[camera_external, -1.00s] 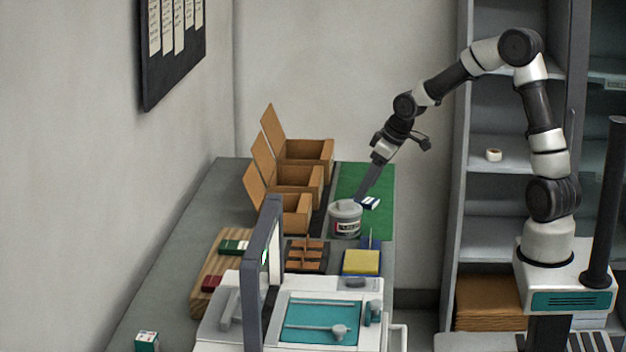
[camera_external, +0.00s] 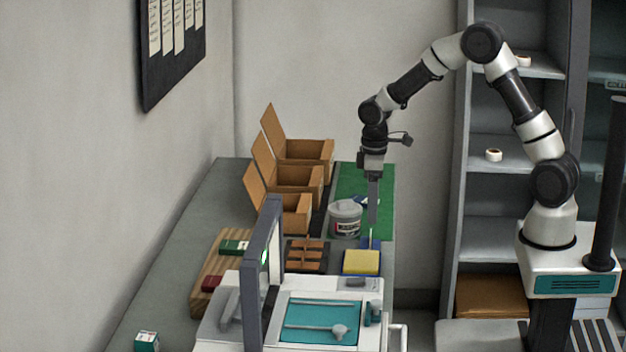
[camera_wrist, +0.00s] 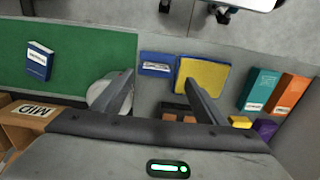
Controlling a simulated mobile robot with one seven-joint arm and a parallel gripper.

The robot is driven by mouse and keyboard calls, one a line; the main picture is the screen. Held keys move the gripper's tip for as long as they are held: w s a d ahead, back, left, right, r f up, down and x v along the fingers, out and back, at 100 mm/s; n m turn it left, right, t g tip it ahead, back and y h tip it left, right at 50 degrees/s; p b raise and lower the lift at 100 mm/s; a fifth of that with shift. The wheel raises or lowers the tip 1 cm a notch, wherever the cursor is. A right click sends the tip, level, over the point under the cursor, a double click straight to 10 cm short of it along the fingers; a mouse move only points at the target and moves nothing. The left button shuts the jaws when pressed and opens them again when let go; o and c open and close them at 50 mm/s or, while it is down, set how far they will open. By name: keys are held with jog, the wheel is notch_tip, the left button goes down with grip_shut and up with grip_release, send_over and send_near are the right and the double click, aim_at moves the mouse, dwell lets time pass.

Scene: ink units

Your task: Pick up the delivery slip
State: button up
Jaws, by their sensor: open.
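No paper is clearly marked as the delivery slip, so I cannot tell for sure which thing it is. A small white label with dark marks (camera_wrist: 156,67) lies on a flat blue piece (camera_wrist: 150,57) in the wrist view, beside a yellow pad (camera_wrist: 204,76). In the external view the blue piece (camera_external: 365,243) shows just behind the yellow pad (camera_external: 361,262). My gripper (camera_external: 372,232) points straight down over this spot, open and empty. In the wrist view its fingers (camera_wrist: 158,78) stand apart on either side of the blue piece.
A white tub (camera_external: 345,219) stands close left of my gripper. A green mat (camera_external: 383,185) holds a blue box (camera_wrist: 39,60) with a white label. Open brown boxes (camera_external: 305,150) and a brown divided tray (camera_external: 306,254) stand left. A white machine (camera_external: 235,335) stands in front.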

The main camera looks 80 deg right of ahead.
jog(key=shift+w+d+f, duration=0.1)
jog(key=shift+d+f, duration=0.1)
jog(key=shift+f, duration=1.6)
jog(key=shift+w+d+f, duration=0.1)
jog(key=shift+d+f, duration=0.1)
jog(key=shift+f, duration=1.55)
jog(key=shift+c, duration=0.5)
jog(key=c, duration=1)
